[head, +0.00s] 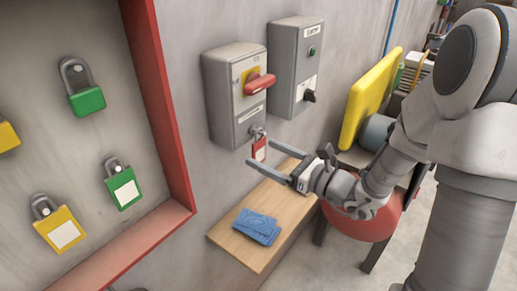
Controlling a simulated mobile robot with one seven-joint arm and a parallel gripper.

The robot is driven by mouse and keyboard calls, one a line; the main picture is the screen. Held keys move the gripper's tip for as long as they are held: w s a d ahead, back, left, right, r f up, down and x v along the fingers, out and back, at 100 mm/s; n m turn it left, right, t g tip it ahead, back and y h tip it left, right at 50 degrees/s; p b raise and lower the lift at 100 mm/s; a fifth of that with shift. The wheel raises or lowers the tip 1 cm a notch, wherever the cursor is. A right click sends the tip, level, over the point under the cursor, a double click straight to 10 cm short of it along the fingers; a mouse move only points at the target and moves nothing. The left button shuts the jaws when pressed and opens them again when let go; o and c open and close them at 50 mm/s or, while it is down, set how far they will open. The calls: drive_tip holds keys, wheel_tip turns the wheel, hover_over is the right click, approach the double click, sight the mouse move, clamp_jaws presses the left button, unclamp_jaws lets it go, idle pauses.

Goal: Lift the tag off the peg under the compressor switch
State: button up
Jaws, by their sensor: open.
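A small red-and-white tag (259,149) hangs from the peg (257,131) at the bottom of a grey switch box (233,99) on the wall. This box has a red rotary handle (259,84) on a yellow plate; its label is too small to read. My gripper (262,161) is open, its two fingers pointing left toward the tag. The fingertips are close to the tag, one near its lower right and one below it. I cannot tell whether they touch it. The gripper looks empty.
A second grey box (296,66) with a green button and black knob is mounted to the right. A red-framed board (178,120) with green and yellow padlocks fills the left. A yellow panel (370,98) stands behind my arm.

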drive_tip(key=x, duration=0.6)
drive_tip(key=shift+w+p, duration=0.35)
drive_tip(key=shift+p, duration=0.05)
drive_tip(key=shift+a+f, duration=0.1)
drive_tip(key=c, duration=1.4)
